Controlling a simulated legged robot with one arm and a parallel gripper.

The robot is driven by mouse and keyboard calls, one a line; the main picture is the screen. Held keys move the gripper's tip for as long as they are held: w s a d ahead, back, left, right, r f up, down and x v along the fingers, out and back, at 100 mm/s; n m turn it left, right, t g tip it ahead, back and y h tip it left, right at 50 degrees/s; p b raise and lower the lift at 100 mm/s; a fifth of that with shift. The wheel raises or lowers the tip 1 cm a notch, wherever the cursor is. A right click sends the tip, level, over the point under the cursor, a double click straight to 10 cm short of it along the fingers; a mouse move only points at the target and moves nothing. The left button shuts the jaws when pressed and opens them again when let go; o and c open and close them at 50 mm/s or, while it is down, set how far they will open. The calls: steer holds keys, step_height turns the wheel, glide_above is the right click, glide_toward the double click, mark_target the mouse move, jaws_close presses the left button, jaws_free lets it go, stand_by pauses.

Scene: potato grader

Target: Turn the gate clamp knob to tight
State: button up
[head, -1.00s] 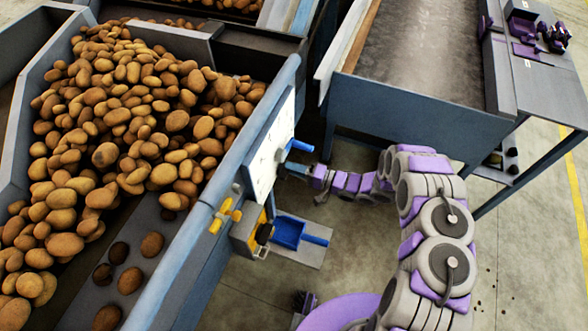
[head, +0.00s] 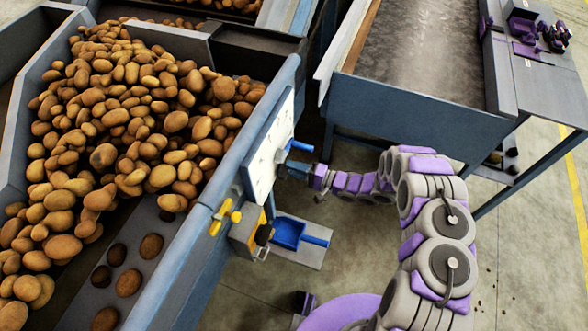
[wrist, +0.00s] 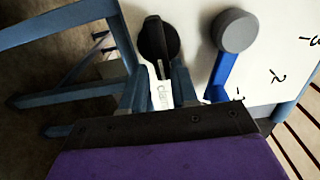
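The black clamp knob (wrist: 158,40) is on the white panel in the wrist view, with a pale pointer line on its face. Part of a "clamp" label (wrist: 163,95) shows between my fingers. My gripper (wrist: 160,68) is open, its two blue fingers apart, with the knob just beyond the tips. I cannot tell whether a finger touches it. In the head view my gripper (head: 288,170) is at the white panel (head: 268,150) on the grader's side. The knob cannot be made out there.
A blue lever (wrist: 220,75) with a grey round end stands close right of the knob; its blue handle (head: 301,146) shows in the head view. Potatoes (head: 130,120) fill the hopper.

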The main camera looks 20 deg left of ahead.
steer(key=shift+o, duration=1.2)
steer(key=shift+s+a, duration=0.1)
steer(key=shift+s, duration=0.1)
steer(key=s+d+p, duration=0.1)
steer(key=d+p, duration=0.1)
steer(key=d, duration=1.5)
steer(key=shift+s+d, duration=0.15)
steer(key=shift+d, duration=0.1)
